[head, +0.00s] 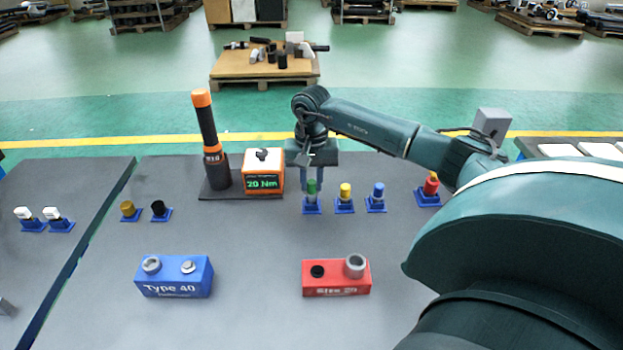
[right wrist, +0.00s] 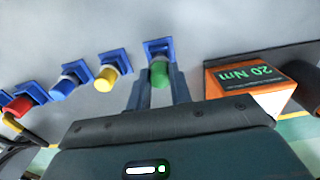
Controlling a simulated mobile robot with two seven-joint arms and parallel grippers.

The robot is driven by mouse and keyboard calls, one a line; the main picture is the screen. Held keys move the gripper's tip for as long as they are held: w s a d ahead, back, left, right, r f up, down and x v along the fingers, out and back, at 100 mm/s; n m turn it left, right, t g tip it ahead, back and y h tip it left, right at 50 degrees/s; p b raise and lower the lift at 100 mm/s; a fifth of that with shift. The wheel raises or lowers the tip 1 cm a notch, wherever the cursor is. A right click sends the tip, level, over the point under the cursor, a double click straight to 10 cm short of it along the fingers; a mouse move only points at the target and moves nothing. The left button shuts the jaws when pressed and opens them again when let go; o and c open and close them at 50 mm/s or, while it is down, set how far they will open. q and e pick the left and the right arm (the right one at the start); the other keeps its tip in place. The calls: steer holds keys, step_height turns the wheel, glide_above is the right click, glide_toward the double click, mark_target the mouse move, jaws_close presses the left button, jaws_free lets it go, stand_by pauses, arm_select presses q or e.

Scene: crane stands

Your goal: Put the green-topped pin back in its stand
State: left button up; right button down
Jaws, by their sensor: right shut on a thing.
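The green-topped pin (head: 312,187) is upright at its blue stand (head: 312,208) near the middle of the table. My right gripper (head: 312,182) comes down over the pin from above and is shut on its green top. In the right wrist view the green top (right wrist: 159,74) sits between the two fingers (right wrist: 158,90), with the blue stand (right wrist: 159,48) directly beyond it. The pin's lower part appears to be in the stand, though I cannot tell how deep it sits. My left gripper is not in view.
Yellow (head: 345,190), blue (head: 377,191) and red (head: 431,184) pins stand to the right. An orange 20 Nm box (head: 264,165) and tall black-orange tool (head: 206,130) stand to the left. Blue (head: 175,280) and red (head: 336,281) blocks are nearer; bare table lies between.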

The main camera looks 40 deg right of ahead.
mark_target(312, 182)
steer(key=shift+f+b, duration=0.55)
steer(key=shift+f, duration=0.2)
steer(key=c, duration=1.2)
jaws_free()
steer(key=shift+r, duration=0.1)
steer(key=shift+r+p, duration=1.8)
steer(key=shift+r, duration=0.7)
steer(key=shift+r, duration=0.1)
step_height(312, 182, up, 13)
steer(key=shift+f+b, duration=0.1)
steer(key=shift+b, duration=0.4)
